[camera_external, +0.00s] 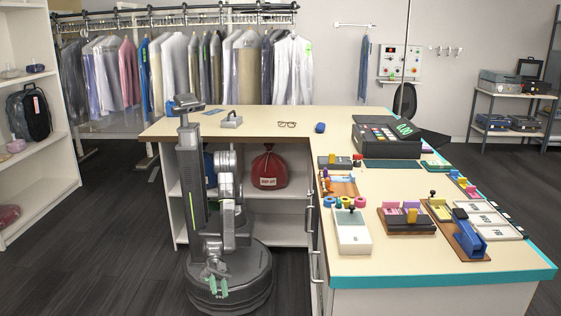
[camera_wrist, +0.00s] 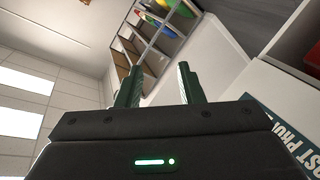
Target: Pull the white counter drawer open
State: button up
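The white counter (camera_external: 440,303) is L-shaped with a cream top. Several handles (camera_external: 317,268) show along the inner side of its right arm. That side is seen almost edge-on, so I cannot clearly make out the drawer front or its edges. My gripper (camera_external: 217,287) hangs low in front of my base, to the left of the handles and apart from them. In the wrist view my gripper (camera_wrist: 160,85) has its two dark green fingers spread, with nothing between them.
A red bag (camera_external: 269,170) sits on the open shelf under the counter's back part. A cash register (camera_external: 385,138) and several small coloured items stand on the top. The dark floor (camera_external: 100,255) is clear to the left. The wrist view shows a shelf rack (camera_wrist: 135,45) and lettered sign (camera_wrist: 285,125).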

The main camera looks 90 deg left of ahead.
jog(key=w+a+r+n+t+y+b, duration=0.25)
jog(key=w+a+n+t+y, duration=0.2)
jog(key=w+n+t, duration=0.4)
jog(key=w+a+r+n+t+y+b, duration=0.1)
jog(key=w+a+r+n+t+y, duration=0.3)
jog(key=w+n, duration=0.75)
jog(key=w+d+r+m+t+h+b, duration=0.1)
jog(key=w+d+b, duration=0.1)
jog(key=w, duration=1)
jog(key=shift+w+d+b, duration=0.2)
jog(key=shift+d+b, duration=0.2)
jog(key=shift+d, duration=0.5)
jog(key=shift+r+h, duration=0.1)
jog(key=shift+h, duration=0.15)
grip_shut()
